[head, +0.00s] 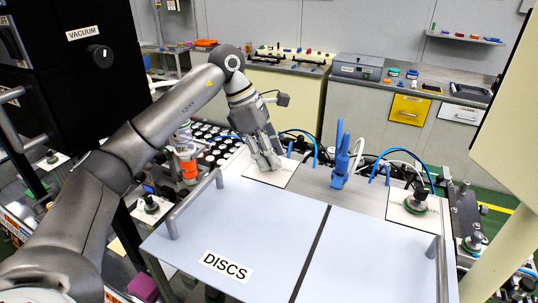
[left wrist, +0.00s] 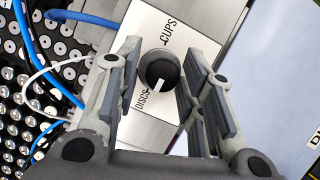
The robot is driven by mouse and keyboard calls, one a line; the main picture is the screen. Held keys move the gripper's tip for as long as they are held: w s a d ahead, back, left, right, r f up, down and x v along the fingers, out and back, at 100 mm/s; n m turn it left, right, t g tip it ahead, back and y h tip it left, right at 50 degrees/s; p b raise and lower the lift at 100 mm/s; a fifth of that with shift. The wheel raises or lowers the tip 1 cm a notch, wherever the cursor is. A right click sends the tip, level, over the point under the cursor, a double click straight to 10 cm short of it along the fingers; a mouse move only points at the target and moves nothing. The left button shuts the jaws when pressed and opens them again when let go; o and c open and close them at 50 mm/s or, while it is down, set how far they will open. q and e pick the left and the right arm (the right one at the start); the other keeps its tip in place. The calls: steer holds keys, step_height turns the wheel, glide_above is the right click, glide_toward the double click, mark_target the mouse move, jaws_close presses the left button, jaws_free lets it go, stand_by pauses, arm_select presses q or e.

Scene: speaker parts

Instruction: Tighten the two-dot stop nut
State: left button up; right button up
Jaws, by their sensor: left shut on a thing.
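My left gripper (head: 265,163) reaches down to a pale plate (head: 283,177) behind the DISCS cover. In the left wrist view my left gripper (left wrist: 163,80) has its fingers on either side of a round black selector knob (left wrist: 158,62) and is shut on it. The knob's white pointer is towards the DISCS word; CUPS is printed on the other side. Dark knob-like fittings on white plates stand at the right (head: 416,199) and the left (head: 151,204). No dots are readable, so I cannot tell which is the two-dot stop nut. My right gripper is not in view.
A large pale cover (head: 245,225) marked DISCS, with metal handles, fills the front. A blue upright fitting (head: 341,160) and blue hoses stand behind it. A black VACUUM cabinet (head: 85,70) is at left. A perforated black tray (left wrist: 40,100) lies beside the selector plate.

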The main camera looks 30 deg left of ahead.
arm_select(q)
steer(key=m, duration=0.2)
steer(key=m+g, duration=0.1)
steer(key=m, duration=0.1)
steer(key=shift+w+r+m+g, duration=0.15)
steer(key=shift+w+m+g, duration=0.05)
steer(key=shift+m+g, duration=0.1)
steer(key=shift+w+m+g+p, duration=0.1)
steer(key=shift+m+g+p, duration=0.45)
steer(key=shift+m, duration=1.35)
steer(key=o, duration=1)
steer(key=shift+g, duration=0.25)
steer(key=shift+o, duration=0.2)
steer(key=v, duration=1.2)
